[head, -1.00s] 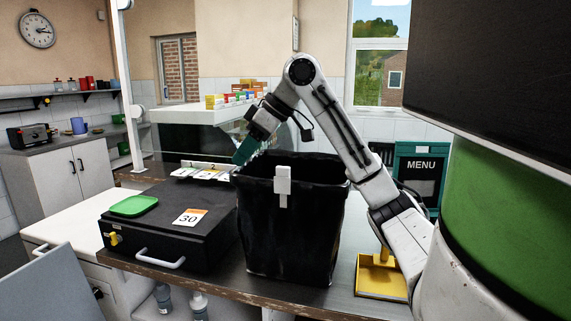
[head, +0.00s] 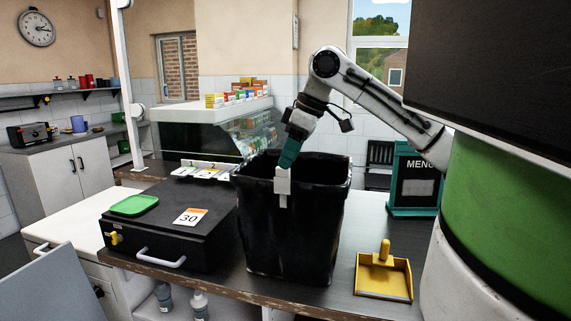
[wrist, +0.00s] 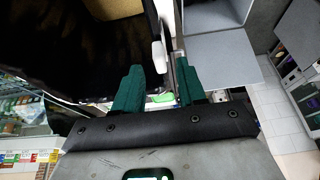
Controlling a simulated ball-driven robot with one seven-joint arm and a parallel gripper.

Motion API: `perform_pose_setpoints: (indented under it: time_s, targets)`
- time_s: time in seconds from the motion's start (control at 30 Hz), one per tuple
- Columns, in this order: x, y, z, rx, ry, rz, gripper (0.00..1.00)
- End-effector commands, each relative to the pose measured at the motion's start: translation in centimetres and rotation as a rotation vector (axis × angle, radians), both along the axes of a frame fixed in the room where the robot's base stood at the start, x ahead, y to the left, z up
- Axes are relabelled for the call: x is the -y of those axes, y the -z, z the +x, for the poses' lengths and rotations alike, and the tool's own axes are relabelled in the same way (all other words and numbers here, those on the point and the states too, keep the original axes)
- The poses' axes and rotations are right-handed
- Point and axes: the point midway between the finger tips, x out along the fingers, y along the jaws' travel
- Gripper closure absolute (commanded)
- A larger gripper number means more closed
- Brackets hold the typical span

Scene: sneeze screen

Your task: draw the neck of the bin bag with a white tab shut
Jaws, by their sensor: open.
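The black bin bag (head: 310,225) stands upright on the dark counter with its neck wide open. The white tab (head: 283,187) sits on the front of its rim. My gripper (head: 286,166) points down at the rim, its green fingers right at the top of the tab. In the wrist view my gripper (wrist: 160,66) is open, with a clear gap between its two green fingers. The white tab (wrist: 159,54) shows in line with that gap, at or just beyond the fingertips; I cannot tell whether they touch it. The bag (wrist: 70,45) fills the left of that view.
A black case (head: 165,238) with a green lid (head: 134,205) and a card marked 30 (head: 190,217) lies left of the bag. A yellow dustpan (head: 384,277) lies to the right. A green menu board (head: 415,180) and glass display case (head: 215,130) stand behind.

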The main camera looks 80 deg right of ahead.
Motion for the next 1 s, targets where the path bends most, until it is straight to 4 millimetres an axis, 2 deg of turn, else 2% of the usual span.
perform_pose_setpoints:
  time_s: [0.2,0.57,1.0]
  targets:
    - [0.1,2.2,0.9,0.001,0.000,0.000,0.60]
    - [0.1,2.7,1.1,0.001,0.000,0.000,0.60]
    - [0.1,2.7,1.1,0.001,0.000,0.000,1.00]
